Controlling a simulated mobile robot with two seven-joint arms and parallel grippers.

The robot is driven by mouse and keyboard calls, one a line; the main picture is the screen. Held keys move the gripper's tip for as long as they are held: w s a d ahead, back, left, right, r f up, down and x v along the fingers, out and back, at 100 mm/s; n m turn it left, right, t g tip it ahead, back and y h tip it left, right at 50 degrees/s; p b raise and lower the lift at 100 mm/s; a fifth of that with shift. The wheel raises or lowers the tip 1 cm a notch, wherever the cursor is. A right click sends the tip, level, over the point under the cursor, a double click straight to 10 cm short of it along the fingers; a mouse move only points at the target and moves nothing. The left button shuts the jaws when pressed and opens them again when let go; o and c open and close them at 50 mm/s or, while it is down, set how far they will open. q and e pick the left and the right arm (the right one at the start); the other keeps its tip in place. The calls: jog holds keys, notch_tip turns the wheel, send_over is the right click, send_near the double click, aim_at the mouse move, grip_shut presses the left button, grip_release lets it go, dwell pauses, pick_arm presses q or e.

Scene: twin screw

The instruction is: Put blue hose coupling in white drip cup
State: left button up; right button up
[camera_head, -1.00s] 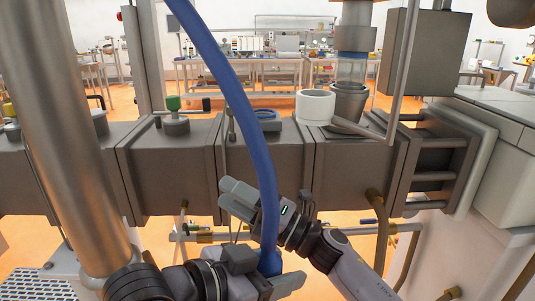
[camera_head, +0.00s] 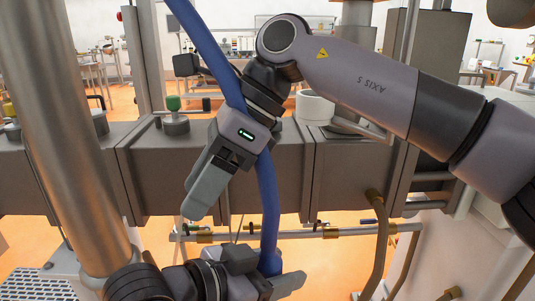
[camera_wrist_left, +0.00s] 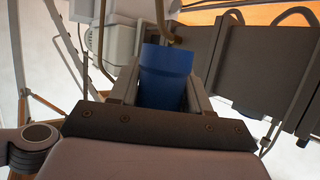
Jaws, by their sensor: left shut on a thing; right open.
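The blue hose coupling (camera_head: 270,263) is at the lower end of a long blue hose (camera_head: 269,205) at the bottom of the head view. My left gripper (camera_head: 268,276) is shut on it. The left wrist view shows a blue cylinder (camera_wrist_left: 165,77) between both fingers. My right gripper (camera_head: 204,190) is open, higher up and left of the coupling, pointing down-left; its wrist hides part of the hose. The white drip cup (camera_head: 314,107) stands on the machine behind, and my right arm covers part of it.
The grey machine barrel (camera_head: 160,165) runs across the middle. A thick metal column (camera_head: 65,150) stands at the left. Brass-fitted pipes (camera_head: 330,232) pass below the barrel. A grey box (camera_head: 448,50) rises at the upper right.

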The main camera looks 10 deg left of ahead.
aim_at(268, 244)
jog(key=d+r+n+t+h, duration=0.1)
jog(key=d+r+t+h, duration=0.4)
jog(key=d, duration=0.3)
jog(key=shift+g+h, duration=0.5)
notch_tip(268, 244, down, 12)
jog(key=shift+d+f, duration=0.1)
jog(key=shift+d, duration=0.05)
grip_shut()
pick_arm(q)
jog(key=o, duration=1.2)
jog(key=shift+o, duration=0.2)
